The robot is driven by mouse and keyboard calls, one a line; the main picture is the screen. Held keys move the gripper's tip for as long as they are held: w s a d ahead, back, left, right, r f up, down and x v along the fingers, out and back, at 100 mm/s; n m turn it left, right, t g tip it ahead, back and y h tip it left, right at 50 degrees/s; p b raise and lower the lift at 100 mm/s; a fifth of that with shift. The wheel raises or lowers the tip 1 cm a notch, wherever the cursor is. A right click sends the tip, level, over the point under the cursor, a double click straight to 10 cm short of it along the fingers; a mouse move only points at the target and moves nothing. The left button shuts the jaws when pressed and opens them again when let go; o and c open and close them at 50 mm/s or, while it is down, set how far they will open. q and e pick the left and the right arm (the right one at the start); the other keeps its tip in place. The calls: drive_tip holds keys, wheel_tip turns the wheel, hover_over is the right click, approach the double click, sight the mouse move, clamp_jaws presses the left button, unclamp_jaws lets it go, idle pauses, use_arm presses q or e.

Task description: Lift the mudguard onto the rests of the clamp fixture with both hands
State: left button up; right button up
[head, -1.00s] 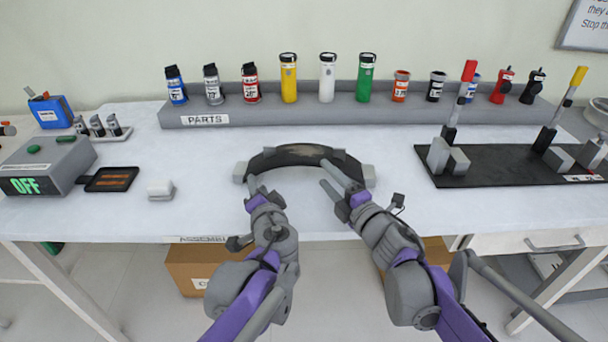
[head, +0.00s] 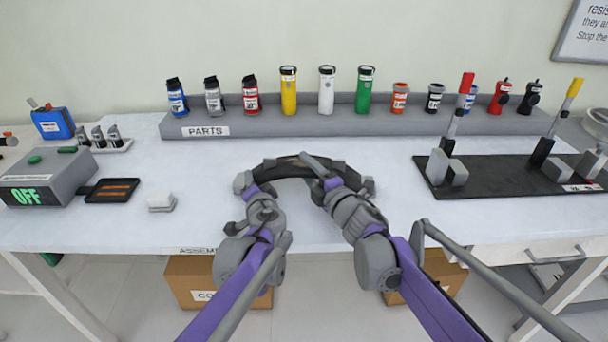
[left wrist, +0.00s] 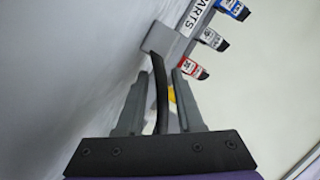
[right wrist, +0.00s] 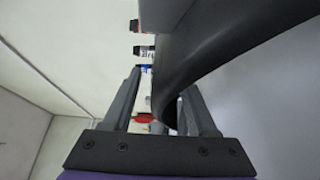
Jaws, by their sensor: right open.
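My right gripper (head: 318,168) is open at the arch's right part. In the right wrist view the mudguard's broad dark curve (right wrist: 210,50) passes between and above the fingers. The clamp fixture (head: 505,190), a black plate with grey blocks and red- and yellow-handled levers, stands at the right.
A grey parts rack (head: 300,122) with several bottles and cans runs along the back. A control box (head: 48,178) reading OFF, a small dark tray (head: 112,190) and a white block (head: 160,200) are at the left. Table between mudguard and fixture is clear.

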use_arm(q)
drive_tip(key=shift+x, duration=0.9)
use_arm(e)
drive_tip(key=shift+x, duration=0.85)
use_arm(q)
drive_tip(key=c, duration=0.4)
use_arm(e)
drive_tip(key=c, duration=0.4)
use_arm(q)
clamp_jaws()
use_arm(e)
drive_tip(key=shift+c, duration=1.4)
clamp_jaws()
